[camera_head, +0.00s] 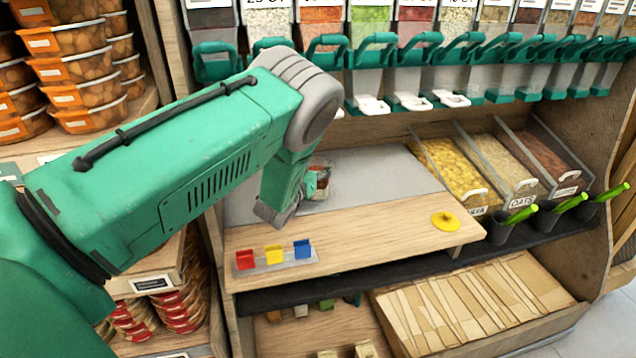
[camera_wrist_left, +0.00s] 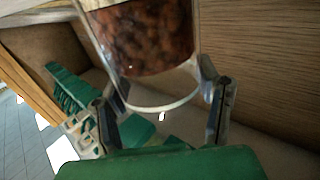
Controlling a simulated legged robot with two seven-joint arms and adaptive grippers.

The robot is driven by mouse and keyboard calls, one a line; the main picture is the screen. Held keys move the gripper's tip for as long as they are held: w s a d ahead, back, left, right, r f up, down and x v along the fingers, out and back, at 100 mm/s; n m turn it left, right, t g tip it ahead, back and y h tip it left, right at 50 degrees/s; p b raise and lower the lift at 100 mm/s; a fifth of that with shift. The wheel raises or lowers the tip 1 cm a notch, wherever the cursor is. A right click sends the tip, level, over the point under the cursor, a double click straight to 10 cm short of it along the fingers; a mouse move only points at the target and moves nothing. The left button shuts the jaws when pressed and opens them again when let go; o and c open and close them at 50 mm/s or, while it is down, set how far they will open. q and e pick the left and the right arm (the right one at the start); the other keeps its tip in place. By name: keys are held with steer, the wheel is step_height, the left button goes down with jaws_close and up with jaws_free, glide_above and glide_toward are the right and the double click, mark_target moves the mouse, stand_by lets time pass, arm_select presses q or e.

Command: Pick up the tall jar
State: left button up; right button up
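The tall jar, clear glass with dark reddish-brown contents, shows partly in the head view (camera_head: 321,177), behind my left gripper (camera_head: 308,190) over the grey counter. My green forearm and wrist hide part of it. In the left wrist view, the jar (camera_wrist_left: 150,40) sits between the two fingers of my left gripper (camera_wrist_left: 160,88). The fingers lie against its sides near its clear lower rim, so the gripper looks shut on it. Its top is cut off by the frame. I cannot tell whether its base is clear of the counter. My right gripper is not in view.
A wooden board (camera_head: 370,230) holds red, yellow and blue clips (camera_head: 274,254) and a yellow disc (camera_head: 445,221). Dispensers (camera_head: 370,75) hang above the grey counter (camera_head: 370,170). Open food bins (camera_head: 460,170) stand right. Stacked orange-lidded tubs (camera_head: 75,70) stand left.

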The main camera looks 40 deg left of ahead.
arm_select(q)
steer(key=c, duration=0.7)
steer(key=shift+a, duration=0.1)
